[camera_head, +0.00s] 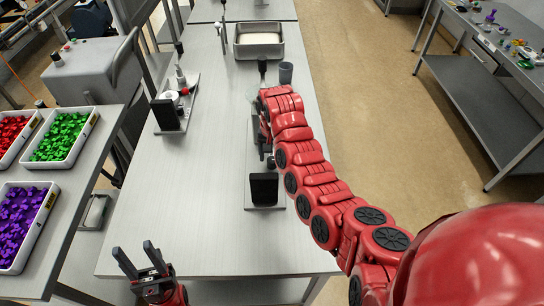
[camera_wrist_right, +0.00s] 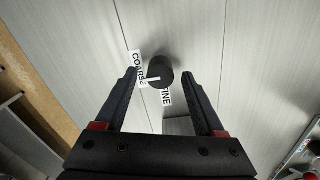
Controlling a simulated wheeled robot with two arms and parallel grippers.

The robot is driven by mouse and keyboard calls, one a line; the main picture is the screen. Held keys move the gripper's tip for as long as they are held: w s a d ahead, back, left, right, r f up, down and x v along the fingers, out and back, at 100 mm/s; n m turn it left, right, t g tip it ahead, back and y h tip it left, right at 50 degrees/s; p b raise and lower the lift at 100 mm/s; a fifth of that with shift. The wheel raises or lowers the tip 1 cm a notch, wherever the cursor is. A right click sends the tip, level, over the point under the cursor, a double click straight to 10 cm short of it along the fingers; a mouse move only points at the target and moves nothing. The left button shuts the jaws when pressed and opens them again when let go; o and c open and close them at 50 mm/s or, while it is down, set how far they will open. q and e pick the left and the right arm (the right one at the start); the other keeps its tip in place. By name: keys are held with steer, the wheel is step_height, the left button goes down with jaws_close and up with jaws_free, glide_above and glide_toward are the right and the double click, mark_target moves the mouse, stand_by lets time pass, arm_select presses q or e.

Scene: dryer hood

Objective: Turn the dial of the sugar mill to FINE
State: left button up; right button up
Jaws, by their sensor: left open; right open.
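The dial (camera_wrist_right: 160,70) is a dark round knob in the right wrist view, with a white pointer mark on it. The mark points left, toward the COARSE label (camera_wrist_right: 137,68); the FINE label (camera_wrist_right: 167,97) is below right of the knob. My right gripper (camera_wrist_right: 160,76) is open, with one finger on each side of the dial and visible gaps between. In the head view my red right arm hides most of the unit it reaches; a black upright plate (camera_head: 264,188) on a grey base shows. My left gripper (camera_head: 138,254) is open and empty at the table's near left.
A similar unit with a black plate (camera_head: 167,115) stands left on the grey table (camera_head: 215,190). A tray of pale material (camera_head: 259,40) and a grey cup (camera_head: 286,73) are farther back. Bins of coloured pieces (camera_head: 62,138) stand left. The table's middle is clear.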

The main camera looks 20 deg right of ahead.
steer(key=shift+f, duration=0.1)
jaws_close()
stand_by(0.3)
